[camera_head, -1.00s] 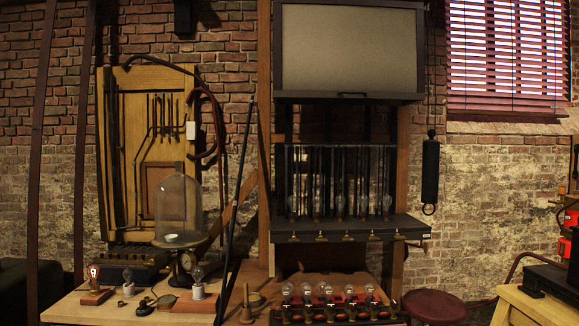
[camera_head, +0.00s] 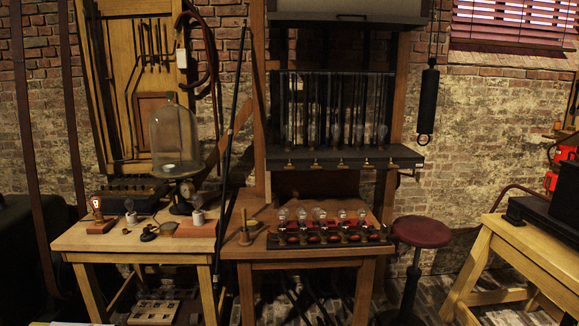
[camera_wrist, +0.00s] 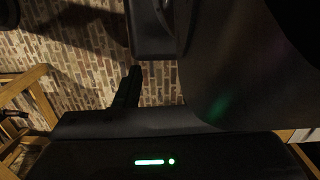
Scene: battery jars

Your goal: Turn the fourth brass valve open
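A row of several small brass valves sits along the front edge of a dark shelf (camera_head: 345,155) below the glass jars. Counted from the left, the fourth brass valve (camera_head: 367,163) is near the shelf's right end. It is too small to tell which way its handle is turned. My gripper is not in the head view. The wrist view shows dark parts of my own body with a green light, and a black finger-like part (camera_wrist: 127,92). It does not show whether the gripper is open or shut, and no valve shows there.
Below the shelf, a wooden bench (camera_head: 300,252) holds a rack of bulbs (camera_head: 325,235). A red stool (camera_head: 421,232) stands right of it. A glass bell jar (camera_head: 175,140) is on the left. A wooden table (camera_head: 505,228) stands at right. Brick floor shows between stool and table.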

